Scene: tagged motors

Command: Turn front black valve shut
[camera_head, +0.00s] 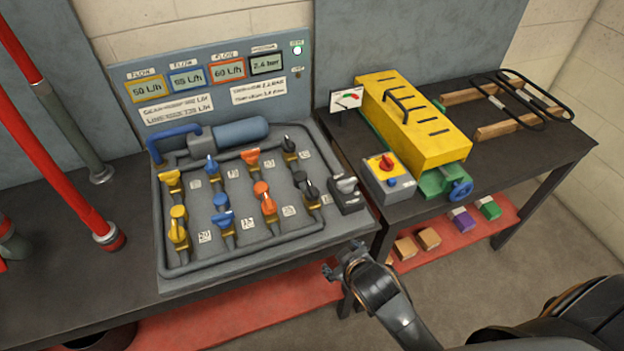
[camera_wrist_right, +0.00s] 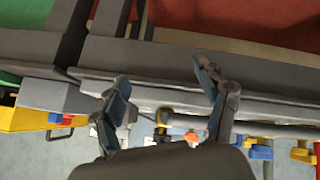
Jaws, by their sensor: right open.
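The front black valve (camera_head: 308,188) is the front one of two black-handled valves at the right end of the grey valve panel (camera_head: 270,248). Its handle appears to lie roughly along its pipe. The back black valve (camera_head: 289,146) is behind it. My right gripper (camera_head: 343,262) is off the panel's front right corner, apart from the valve and empty. In the right wrist view its two fingers (camera_wrist_right: 165,88) are spread wide. Coloured valves show small beyond them there, with an orange handle (camera_wrist_right: 193,138) and a blue handle (camera_wrist_right: 260,152); I cannot clearly pick out the front black valve.
A grey box with a lever (camera_head: 347,194) stands just right of the front black valve. Yellow, blue and orange valves (camera_head: 264,196) fill the panel to the left. Right of it are a control box with a red knob (camera_head: 388,178) and a yellow block (camera_head: 415,115).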

